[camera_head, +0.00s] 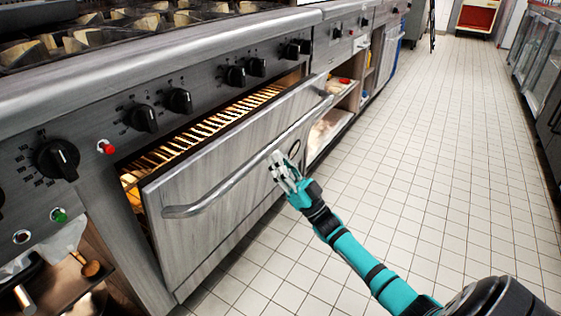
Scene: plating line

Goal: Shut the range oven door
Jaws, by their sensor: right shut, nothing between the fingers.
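The range oven door (225,175) is a brushed metal panel that stands partly open, tilted outward at its top. Through the gap above it, the lit oven interior with its wire rack (205,132) shows. A long bar handle (240,172) runs across the door's upper front. My right gripper (280,165) is shut and empty. It is at the door's front beside the handle, right of the door's middle; I cannot tell whether it touches. My left gripper is not in view.
Black knobs (143,118) line the range's control panel above the door. Gas burners (90,35) are on top. An open shelf with items (325,130) stands beyond the oven. The tiled floor (430,150) to the right is clear. Glass-fronted units (535,60) line the far right.

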